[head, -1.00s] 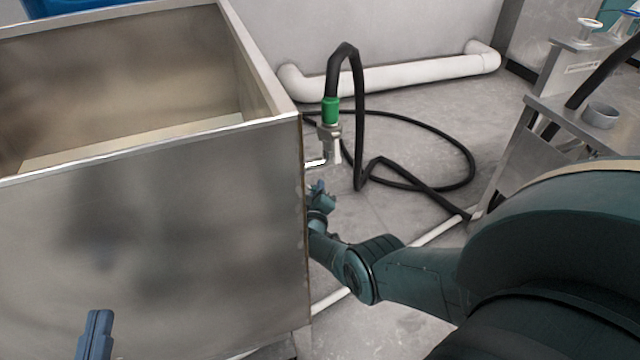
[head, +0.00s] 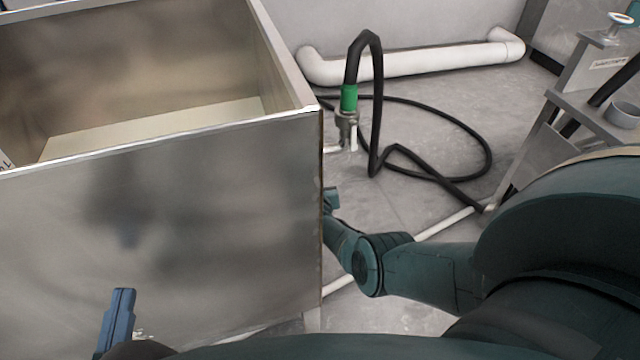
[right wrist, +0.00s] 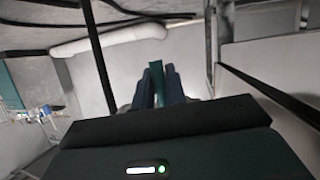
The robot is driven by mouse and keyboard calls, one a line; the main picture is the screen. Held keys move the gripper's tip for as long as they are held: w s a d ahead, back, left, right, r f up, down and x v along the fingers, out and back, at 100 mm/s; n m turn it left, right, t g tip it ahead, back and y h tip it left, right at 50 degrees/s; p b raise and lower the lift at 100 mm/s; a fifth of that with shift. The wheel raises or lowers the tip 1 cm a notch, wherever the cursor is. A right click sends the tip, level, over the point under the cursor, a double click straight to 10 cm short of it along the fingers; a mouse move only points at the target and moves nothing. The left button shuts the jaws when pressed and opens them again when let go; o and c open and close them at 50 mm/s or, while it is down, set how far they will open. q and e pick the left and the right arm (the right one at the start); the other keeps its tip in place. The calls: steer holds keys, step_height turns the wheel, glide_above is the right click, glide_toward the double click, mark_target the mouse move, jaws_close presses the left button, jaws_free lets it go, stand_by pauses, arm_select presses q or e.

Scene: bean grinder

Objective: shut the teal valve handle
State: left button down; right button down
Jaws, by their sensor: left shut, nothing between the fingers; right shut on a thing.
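The teal valve handle (right wrist: 157,80) shows in the right wrist view as a flat teal piece between the two dark blue fingers of my right gripper (right wrist: 159,86), which is shut on it. In the head view my right arm reaches behind the right edge of the steel bin, which hides the fingers and the handle. My left gripper (head: 119,312) is shut and empty in front of the bin's front wall, at the lower left of the head view.
The open steel bin (head: 200,230) fills the left. Behind its right corner stand a green-collared fitting (head: 349,98) and a looping black hose (head: 377,110). A white pipe (head: 430,62) runs along the wall. A metal stand (head: 575,95) is at right.

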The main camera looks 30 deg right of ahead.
arm_select(q)
steer(key=shift+r, duration=0.15)
arm_select(e)
steer(key=shift+w+a+r+m, duration=0.15)
steer(key=shift+a+m, duration=0.15)
steer(key=shift+a+y, duration=0.1)
steer(key=shift+y, duration=0.3)
steer(key=c, duration=1.4)
jaws_free()
steer(key=shift+c, duration=0.2)
arm_select(q)
steer(key=shift+r, duration=0.1)
